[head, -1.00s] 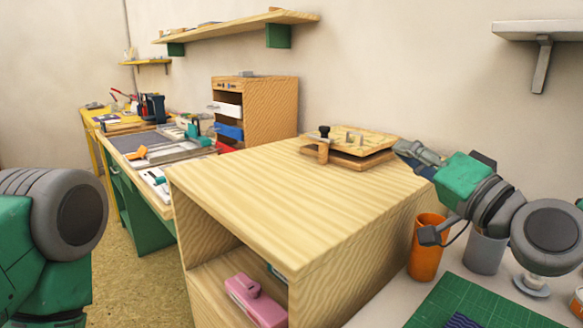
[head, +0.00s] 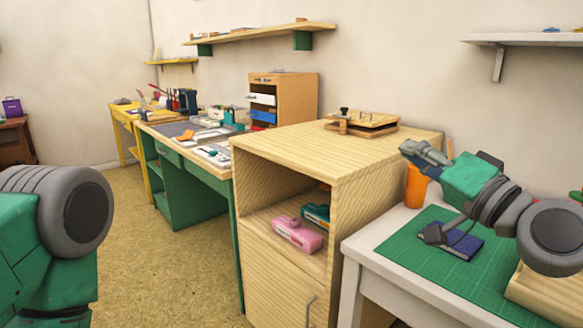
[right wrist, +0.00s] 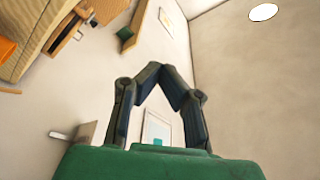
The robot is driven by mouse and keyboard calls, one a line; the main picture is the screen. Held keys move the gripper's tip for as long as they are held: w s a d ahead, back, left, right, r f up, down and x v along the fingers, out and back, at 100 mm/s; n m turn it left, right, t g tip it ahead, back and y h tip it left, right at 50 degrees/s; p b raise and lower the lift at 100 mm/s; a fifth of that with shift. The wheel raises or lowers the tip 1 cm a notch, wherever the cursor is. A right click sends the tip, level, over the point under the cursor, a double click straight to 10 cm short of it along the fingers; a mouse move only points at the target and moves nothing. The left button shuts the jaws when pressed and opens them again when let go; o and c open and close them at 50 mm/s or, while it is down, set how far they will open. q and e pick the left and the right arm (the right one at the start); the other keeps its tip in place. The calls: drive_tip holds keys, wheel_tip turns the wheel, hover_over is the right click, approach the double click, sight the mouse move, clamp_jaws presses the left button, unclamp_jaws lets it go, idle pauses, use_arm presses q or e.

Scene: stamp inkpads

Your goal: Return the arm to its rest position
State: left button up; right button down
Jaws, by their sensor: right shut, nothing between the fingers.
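My right gripper (head: 408,150) is raised at the right of the head view, in front of the wall and just right of the wooden cabinet. In the right wrist view its fingertips (right wrist: 162,74) meet with nothing between them. Of my left arm, only a green and grey part shows at the left edge of the head view; its gripper is out of view. A dark blue inkpad (head: 455,246) lies on the green cutting mat (head: 400,240), partly hidden behind my right arm. A pink stapler-like item (head: 297,234) and a teal one (head: 317,215) sit on the cabinet's open shelf.
The wooden cabinet (head: 330,150) stands in the middle with a wooden jig (head: 362,122) on top. An orange cup (head: 417,186) is behind my right gripper. A wooden block (head: 540,297) is on the white table at lower right. Open floor (head: 160,270) lies left.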

drive_tip(key=s+a+f+n+g+h+p, duration=0.1)
drive_tip(key=s+f+g+p, duration=0.2)
drive_tip(key=f, duration=0.7)
drive_tip(key=s+a+f+g+h+p, duration=0.15)
drive_tip(key=s+f+g, duration=0.3)
drive_tip(key=f, duration=0.55)
drive_tip(key=s+a+f+n+g+h+p, duration=0.1)
drive_tip(key=s+f+g+h, duration=0.3)
drive_tip(key=f, duration=0.6)
use_arm(q)
wheel_tip(320, 180, up, 10)
drive_tip(key=p, duration=0.4)
drive_tip(key=shift+s+a+f, duration=0.15)
drive_tip(key=shift+s+a, duration=0.05)
drive_tip(key=shift+s, duration=0.05)
use_arm(e)
drive_tip(key=s+d+f+n+g+h, duration=0.1)
drive_tip(key=s+d+f+g, duration=0.1)
drive_tip(key=s, duration=0.5)
drive_tip(key=s+d+f+g+h, duration=0.1)
drive_tip(key=s+d+f+g, duration=0.1)
drive_tip(key=s+d+f, duration=0.3)
drive_tip(key=s+d+f+n+g+h, duration=0.1)
drive_tip(key=s+d+f, duration=0.3)
drive_tip(key=s, duration=0.5)
drive_tip(key=shift+s+d+f+n+g, duration=0.2)
drive_tip(key=shift+d+n+g, duration=0.1)
drive_tip(key=shift+d+g, duration=0.25)
drive_tip(key=shift+w, duration=0.1)
